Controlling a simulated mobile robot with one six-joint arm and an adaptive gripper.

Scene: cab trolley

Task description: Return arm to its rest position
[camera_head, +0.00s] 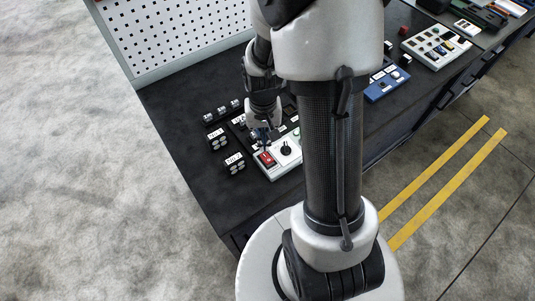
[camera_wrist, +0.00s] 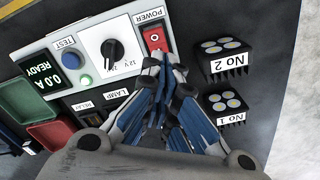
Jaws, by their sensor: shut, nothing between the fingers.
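My gripper (camera_wrist: 163,68) is shut and empty, with its fingertips together close to the red power switch (camera_wrist: 155,38) on a light grey control panel (camera_wrist: 92,30). I cannot tell whether the tips touch the switch. In the head view, my gripper (camera_head: 263,141) hangs low over the black bench top (camera_head: 205,185), just above the panel (camera_head: 268,171). My arm is bent out over the bench and covers part of the panel there.
Two lamp blocks, No 1 (camera_wrist: 225,107) and No 2 (camera_wrist: 222,55), stand beside the panel. A red tray (camera_wrist: 52,133) and green tray (camera_wrist: 47,108) lie beside it. A white pegboard (camera_head: 185,35) rises behind the bench. A blue device (camera_head: 387,84) sits farther right.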

